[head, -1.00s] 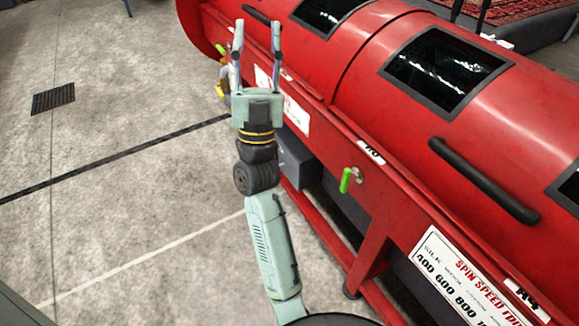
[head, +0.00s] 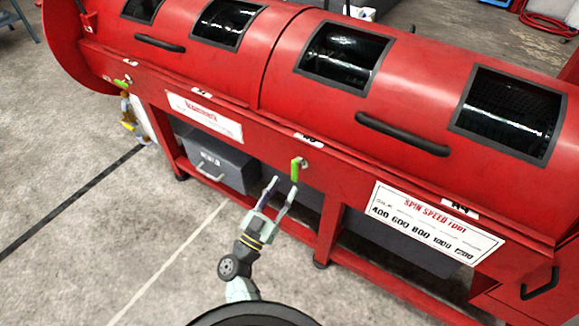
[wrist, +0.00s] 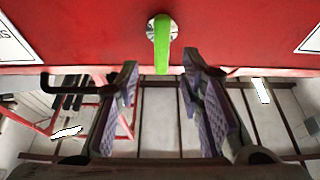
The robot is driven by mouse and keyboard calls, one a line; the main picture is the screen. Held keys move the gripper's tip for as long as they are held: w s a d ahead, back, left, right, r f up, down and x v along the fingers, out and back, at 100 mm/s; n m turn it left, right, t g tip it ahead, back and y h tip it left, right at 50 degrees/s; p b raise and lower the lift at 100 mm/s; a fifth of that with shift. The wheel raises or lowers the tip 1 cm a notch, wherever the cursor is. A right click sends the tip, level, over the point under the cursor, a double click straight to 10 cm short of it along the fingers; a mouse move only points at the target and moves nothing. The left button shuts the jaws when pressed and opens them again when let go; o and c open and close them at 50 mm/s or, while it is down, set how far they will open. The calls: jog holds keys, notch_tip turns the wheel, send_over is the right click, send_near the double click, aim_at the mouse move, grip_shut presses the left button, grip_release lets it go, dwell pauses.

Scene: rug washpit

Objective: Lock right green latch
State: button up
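The right green latch (head: 295,170) is on the red machine's front rail, below the small white label. Its green handle hangs downward from a round silver mount. In the wrist view the latch (wrist: 162,45) is at the top middle, ahead of my gripper's fingers. My gripper (head: 282,186) is open and empty, just below and in front of the latch. Its two fingers (wrist: 160,95) stand apart on either side of the latch's line, and I see no contact. Another green latch (head: 123,83) is at the far left of the rail, its handle lying roughly sideways.
The red drum machine (head: 400,95) with dark windows fills the back. A grey box (head: 215,160) sits under the rail. A spin speed sign (head: 430,228) is to the right. Concrete floor is open at left.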

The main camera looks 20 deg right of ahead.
aim_at(293, 172)
jog(key=p+x, duration=0.1)
jog(key=x, duration=0.6)
jog(key=shift+w+r, duration=0.1)
jog(key=shift+c, duration=0.4)
grip_shut()
